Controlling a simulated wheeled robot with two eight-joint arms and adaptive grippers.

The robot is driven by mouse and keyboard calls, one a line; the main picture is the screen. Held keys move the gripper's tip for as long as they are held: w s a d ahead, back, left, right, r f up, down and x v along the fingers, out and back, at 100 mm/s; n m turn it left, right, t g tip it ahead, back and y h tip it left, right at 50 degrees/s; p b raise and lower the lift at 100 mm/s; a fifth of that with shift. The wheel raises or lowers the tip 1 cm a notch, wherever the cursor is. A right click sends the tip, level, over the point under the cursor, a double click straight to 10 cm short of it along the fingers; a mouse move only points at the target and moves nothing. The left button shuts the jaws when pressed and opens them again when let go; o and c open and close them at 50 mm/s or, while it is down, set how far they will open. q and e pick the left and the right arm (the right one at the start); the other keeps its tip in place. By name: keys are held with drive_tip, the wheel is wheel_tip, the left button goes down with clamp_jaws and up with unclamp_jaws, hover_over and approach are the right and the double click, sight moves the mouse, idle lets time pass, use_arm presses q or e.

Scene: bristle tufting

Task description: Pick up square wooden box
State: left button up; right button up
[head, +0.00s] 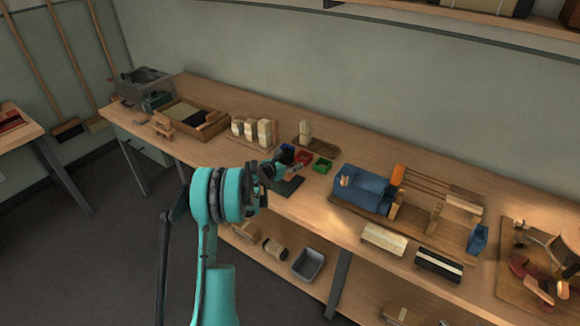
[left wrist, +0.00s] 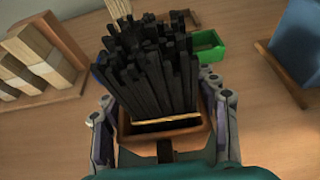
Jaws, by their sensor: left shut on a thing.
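The square wooden box (left wrist: 165,133) is brown and packed with upright black bristles (left wrist: 150,70), with a pale band across its near side. My left gripper (left wrist: 165,125) has one finger on each side of the box and is shut on it. In the head view my left gripper (head: 284,166) is over the middle of the bench, near a dark green mat (head: 290,186). There the box is mostly hidden by the gripper, and I cannot tell whether it touches the bench. My right gripper is not in view.
A green tray (head: 322,165) and a red tray (head: 303,158) lie just behind the gripper. Pale wooden blocks (head: 250,131) stand on a board to the left. A blue machine (head: 367,190) on a wooden base stands to the right. The bench front (head: 310,208) is clear.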

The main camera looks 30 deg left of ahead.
use_arm(q)
drive_tip(key=s+d+r+p, duration=0.3)
drive_tip(key=d+r, duration=0.4)
drive_tip(key=d, duration=0.4)
drive_tip(key=shift+s, duration=0.5)
